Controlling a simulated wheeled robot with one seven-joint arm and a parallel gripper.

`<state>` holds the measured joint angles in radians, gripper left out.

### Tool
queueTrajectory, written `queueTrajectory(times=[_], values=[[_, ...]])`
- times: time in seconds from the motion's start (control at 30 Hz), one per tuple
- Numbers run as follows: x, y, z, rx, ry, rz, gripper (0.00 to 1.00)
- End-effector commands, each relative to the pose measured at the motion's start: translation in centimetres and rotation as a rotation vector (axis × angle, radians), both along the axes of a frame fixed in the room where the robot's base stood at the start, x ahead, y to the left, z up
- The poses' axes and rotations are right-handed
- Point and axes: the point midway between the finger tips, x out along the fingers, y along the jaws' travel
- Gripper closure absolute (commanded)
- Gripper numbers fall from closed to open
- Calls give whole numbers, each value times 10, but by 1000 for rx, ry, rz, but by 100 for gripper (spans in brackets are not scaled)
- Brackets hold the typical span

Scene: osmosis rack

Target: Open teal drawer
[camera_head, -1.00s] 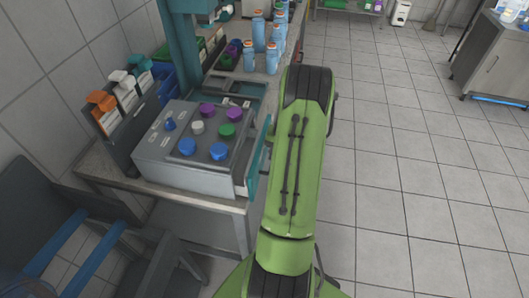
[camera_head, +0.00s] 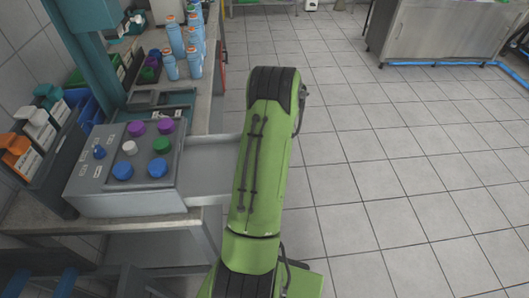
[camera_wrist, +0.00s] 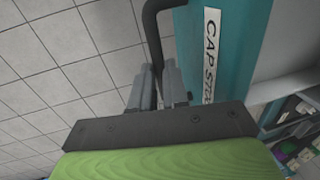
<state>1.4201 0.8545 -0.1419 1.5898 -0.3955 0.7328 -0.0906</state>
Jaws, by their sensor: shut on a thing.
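The drawer (camera_head: 215,158) sticks out from the right side of the grey box (camera_head: 125,195) in the head view, its grey inside showing. Its teal front (camera_wrist: 240,50) fills the upper right of the wrist view, with a white label reading "CAP STO" and more hidden. A dark bar handle (camera_wrist: 152,30) stands out from that front. My gripper (camera_wrist: 160,80) is shut on the handle, one grey finger on each side. In the head view my green arm hides the gripper, the handle and the teal front.
Bottles with blue bodies (camera_head: 194,65) stand at the back of the bench. Coloured caps (camera_head: 123,170) sit on the box top. Boxes (camera_head: 35,130) line the left wall. The tiled floor (camera_head: 400,180) on the right is clear; a metal cabinet (camera_head: 435,38) stands far off.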

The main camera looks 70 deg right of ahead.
Motion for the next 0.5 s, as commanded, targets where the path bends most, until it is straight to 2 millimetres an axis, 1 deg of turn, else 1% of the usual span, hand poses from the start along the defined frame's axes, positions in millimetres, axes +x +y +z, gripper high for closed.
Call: queueTrajectory(times=[0.17, 0.2, 0.33, 0.37, 0.5], values=[[0, -1, 1, -3, 0, -1, 100], [0, -1, 1, -3, 0, -1, 83], [1, 0, 1, -2, -1, 1, 63], [1, 0, 1, -2, -1, 1, 60], [1, 0, 0, -1, 0, 1, 60]])
